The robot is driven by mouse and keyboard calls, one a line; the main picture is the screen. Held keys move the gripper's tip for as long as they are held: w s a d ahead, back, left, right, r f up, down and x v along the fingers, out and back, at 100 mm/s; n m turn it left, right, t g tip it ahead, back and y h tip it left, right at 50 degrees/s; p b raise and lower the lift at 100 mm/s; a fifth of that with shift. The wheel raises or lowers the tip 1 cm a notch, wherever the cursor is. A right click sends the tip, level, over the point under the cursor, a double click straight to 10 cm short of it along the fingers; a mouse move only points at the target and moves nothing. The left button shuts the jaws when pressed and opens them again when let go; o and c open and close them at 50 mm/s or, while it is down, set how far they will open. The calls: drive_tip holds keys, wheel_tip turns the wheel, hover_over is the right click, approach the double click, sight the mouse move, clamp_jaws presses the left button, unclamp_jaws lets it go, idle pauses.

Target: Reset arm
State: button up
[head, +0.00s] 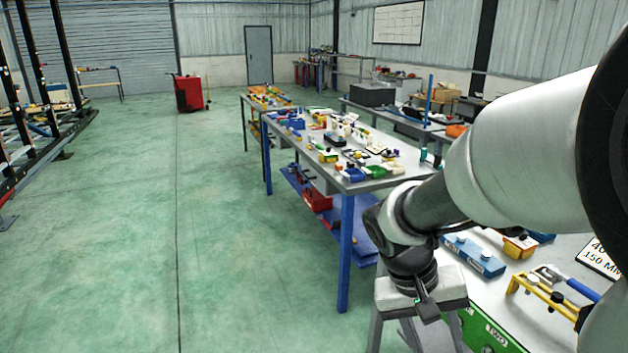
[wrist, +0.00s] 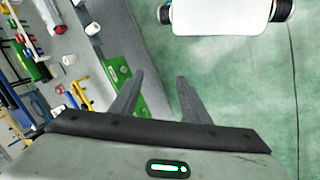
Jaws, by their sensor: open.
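My gripper (head: 412,335) hangs at the lower middle of the head view, at the end of my arm reaching in from the right. Its two grey fingers point down and are apart. In the wrist view the fingers (wrist: 157,98) are spread, with nothing between them but a strip of green floor and a workbench edge behind. The gripper is empty. In the head view the finger ends run toward the bottom of the picture, beside the near workbench (head: 550,325).
A long table (head: 385,183) with several small parts stands ahead. A red cabinet (head: 189,93) stands far back. The green floor (head: 130,240) is clear at left.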

drive_tip(key=s+a+r+n+t+y+p, duration=0.1)
drive_tip(key=s+a+r+t+y, duration=0.1)
drive_tip(key=r, duration=0.5)
drive_tip(key=s+a+r+n+t+y+p, duration=0.1)
drive_tip(key=s+a+r+t+y, duration=0.1)
drive_tip(key=s+a+r+t, duration=0.2)
wheel_tip(320, 180, up, 3)
drive_tip(key=shift+s+a+f, duration=0.1)
drive_tip(key=shift+s+a, duration=0.05)
drive_tip(key=shift+s, duration=0.05)
